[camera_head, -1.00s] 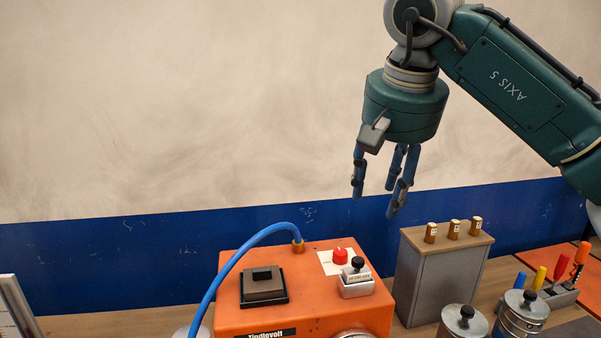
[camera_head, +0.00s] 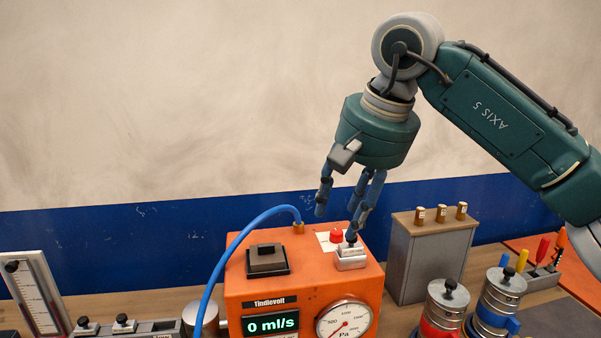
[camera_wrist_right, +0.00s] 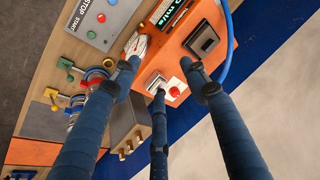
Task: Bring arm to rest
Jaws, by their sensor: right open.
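My right arm comes in from the right in the head view, with its right gripper (camera_head: 343,219) hanging above the orange Tindlevolt box (camera_head: 300,275). Its blue fingers are spread open with nothing between them. In the head view one fingertip overlaps the black knob of the small white switch block (camera_head: 351,259); I cannot tell whether they touch. In the right wrist view the open fingers (camera_wrist_right: 165,83) point down at the orange box, with the switch block and red knob between them. My left gripper does not show.
A grey cabinet (camera_head: 430,258) with brass-coloured caps stands right of the box. Metal canisters (camera_head: 500,290) and a tool holder (camera_head: 541,277) are further right. A blue hose (camera_head: 228,255) arches over the box's left side. A gauge panel (camera_head: 36,292) stands far left. The air before the wall is clear.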

